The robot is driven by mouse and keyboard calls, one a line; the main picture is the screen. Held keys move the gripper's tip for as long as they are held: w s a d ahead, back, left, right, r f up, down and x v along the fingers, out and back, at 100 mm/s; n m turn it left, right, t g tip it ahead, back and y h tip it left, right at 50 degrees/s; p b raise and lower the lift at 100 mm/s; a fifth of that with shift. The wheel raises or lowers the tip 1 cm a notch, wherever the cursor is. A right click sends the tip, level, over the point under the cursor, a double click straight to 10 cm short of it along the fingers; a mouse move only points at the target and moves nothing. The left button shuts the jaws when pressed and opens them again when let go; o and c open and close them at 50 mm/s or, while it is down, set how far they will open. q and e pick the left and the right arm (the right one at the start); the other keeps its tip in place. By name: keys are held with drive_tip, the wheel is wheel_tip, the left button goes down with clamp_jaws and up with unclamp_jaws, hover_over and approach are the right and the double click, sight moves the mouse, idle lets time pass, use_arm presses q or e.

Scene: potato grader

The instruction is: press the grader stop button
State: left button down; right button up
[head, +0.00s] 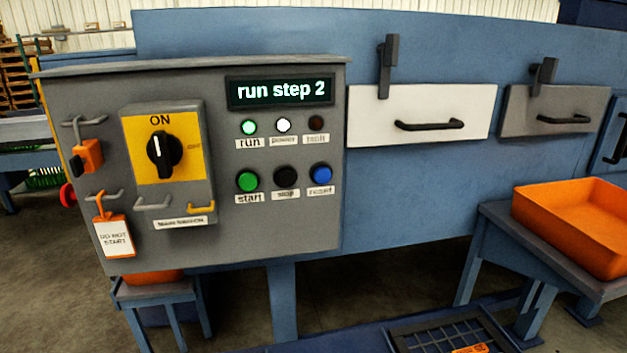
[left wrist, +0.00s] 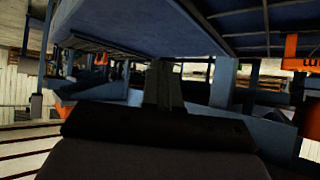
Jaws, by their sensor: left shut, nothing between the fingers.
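The stop button (head: 286,177) is a black round button on the grey control panel (head: 290,230) in the head view, above a white "stop" label. It sits between the green start button (head: 248,181) and the blue reset button (head: 321,173). The display (head: 280,91) reads "run step 2", and the green run lamp (head: 249,127) and white power lamp (head: 283,125) look lit. My left gripper (left wrist: 163,85) shows in the left wrist view with its fingers together and nothing held. The button is not seen there. Neither gripper is in the head view.
An orange tray (head: 575,250) stands on a blue stand at right. The space before the panel is clear.

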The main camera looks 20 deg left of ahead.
sight(286, 179)
use_arm(q)
drive_tip(key=shift+s, duration=0.1)
drive_tip(key=w+r+n+t+b, duration=0.4)
drive_tip(key=w+r+n+t, duration=0.25)
drive_tip(key=w+r, duration=0.9)
wheel_tip(286, 179, up, 23)
drive_tip(key=w+a+n+t+y+b, duration=0.1)
drive_tip(key=n+t+b, duration=0.3)
drive_tip(key=n, duration=0.5)
drive_tip(key=shift+w+a+n+t, duration=0.35)
drive_tip(key=shift+w+a+t, duration=0.35)
drive_tip(key=shift+t, duration=0.25)
drive_tip(key=shift+a, duration=0.1)
drive_tip(key=shift+w+a, duration=0.85)
drive_tip(key=shift+w, duration=0.3)
drive_tip(key=shift+w+a, duration=0.9)
drive_tip(key=shift+w, duration=0.3)
drive_tip(key=shift+w+a, duration=0.85)
drive_tip(key=shift+w, duration=0.3)
